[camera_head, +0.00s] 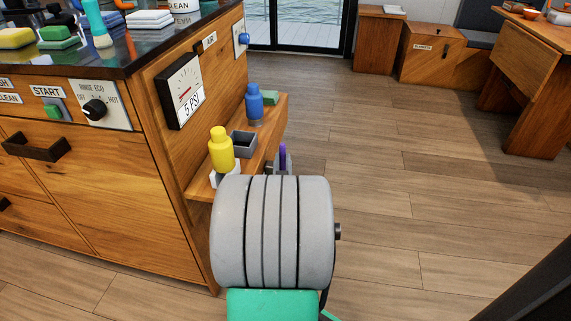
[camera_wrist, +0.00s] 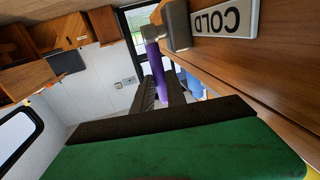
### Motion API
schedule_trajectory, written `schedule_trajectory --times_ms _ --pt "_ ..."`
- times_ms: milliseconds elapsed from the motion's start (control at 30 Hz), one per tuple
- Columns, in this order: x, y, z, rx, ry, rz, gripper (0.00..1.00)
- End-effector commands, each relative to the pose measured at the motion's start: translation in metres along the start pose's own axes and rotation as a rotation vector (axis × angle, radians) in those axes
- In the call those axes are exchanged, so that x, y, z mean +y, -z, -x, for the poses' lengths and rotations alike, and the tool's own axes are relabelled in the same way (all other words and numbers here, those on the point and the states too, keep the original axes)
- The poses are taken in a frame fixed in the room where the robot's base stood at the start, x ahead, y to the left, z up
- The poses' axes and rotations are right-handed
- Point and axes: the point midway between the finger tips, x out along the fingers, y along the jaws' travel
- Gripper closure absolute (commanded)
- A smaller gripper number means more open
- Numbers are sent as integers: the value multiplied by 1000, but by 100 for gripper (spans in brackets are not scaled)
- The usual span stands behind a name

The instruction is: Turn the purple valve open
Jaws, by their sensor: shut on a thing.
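The purple valve handle (camera_wrist: 153,62) shows in the wrist view as a long purple bar joined to a grey fitting (camera_wrist: 177,24) on the wooden counter side. My gripper (camera_wrist: 160,88) is shut on the purple handle, with its dark fingers on either side of it. In the head view only a small purple part of the valve (camera_head: 283,157) shows past the shelf. My own grey arm link hides most of the valve and the gripper there.
A COLD label (camera_wrist: 223,18) is beside the fitting. A wooden shelf (camera_head: 274,130) holds a yellow bottle (camera_head: 221,150), a blue bottle (camera_head: 254,104) and a grey box (camera_head: 243,143). A gauge (camera_head: 184,92) reads 5 PSI. The floor at right is clear.

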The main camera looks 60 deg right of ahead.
Motion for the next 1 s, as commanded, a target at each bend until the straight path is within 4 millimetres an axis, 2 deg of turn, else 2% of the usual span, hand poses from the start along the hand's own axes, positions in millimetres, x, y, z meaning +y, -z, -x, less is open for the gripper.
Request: schedule_trajectory --times_ms 567,600,833,1000 --pt "-2 0 4 23 8 7 100" --pt "-2 0 4 23 8 7 80" --pt "-2 0 4 23 8 6 61" --pt "-2 0 4 23 8 5 61"
